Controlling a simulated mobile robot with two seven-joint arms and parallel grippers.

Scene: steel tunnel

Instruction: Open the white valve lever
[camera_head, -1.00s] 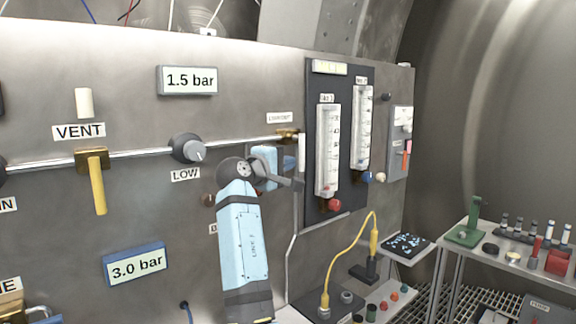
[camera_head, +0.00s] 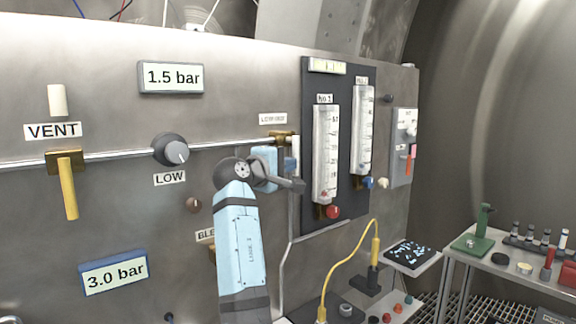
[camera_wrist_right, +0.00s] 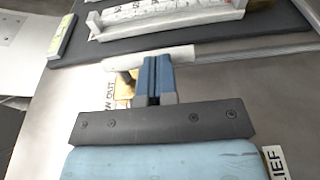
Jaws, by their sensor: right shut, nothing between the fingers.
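The white valve lever (camera_head: 295,152) hangs down beside the brass valve (camera_head: 283,137) at the "LOW OUT" label on the steel panel. My right gripper (camera_head: 288,160) is at this lever and partly covers the valve. In the right wrist view the blue fingers (camera_wrist_right: 155,80) are closed together with nothing between them. Their tips lie right at the side of the white lever (camera_wrist_right: 185,57), close to its middle; I cannot tell whether they touch it. The brass valve (camera_wrist_right: 126,88) shows beside the fingers. My left gripper is out of view.
A dark board with two flowmeters (camera_head: 325,150) stands just right of the lever. The LOW knob (camera_head: 169,150) and the yellow VENT lever (camera_head: 68,188) sit to the left on the pipe. A yellow cable (camera_head: 345,250) loops below. A side table (camera_head: 545,277) stands at right.

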